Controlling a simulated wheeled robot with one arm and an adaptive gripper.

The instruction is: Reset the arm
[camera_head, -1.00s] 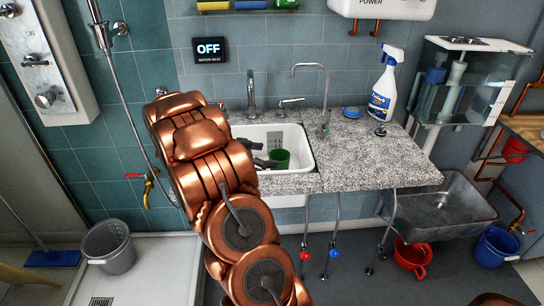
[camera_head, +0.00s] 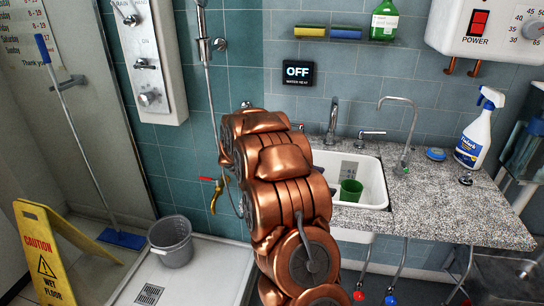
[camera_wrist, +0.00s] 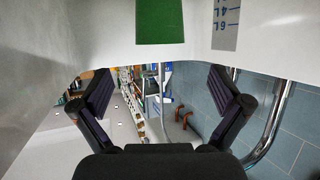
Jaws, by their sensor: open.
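My copper arm (camera_head: 285,200) reaches toward the sink in the head view and hides part of its left side. My gripper (camera_wrist: 160,97) shows in the wrist view with its two dark fingers spread wide and nothing between them. In the head view I cannot make out the gripper.
A spray bottle (camera_head: 473,138) and a blue round item (camera_head: 435,154) stand on the speckled counter (camera_head: 450,208). Taps rise behind the sink. A grey bucket (camera_head: 171,243), a blue-headed mop (camera_head: 121,239) and a yellow wet-floor sign (camera_head: 52,256) are at left.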

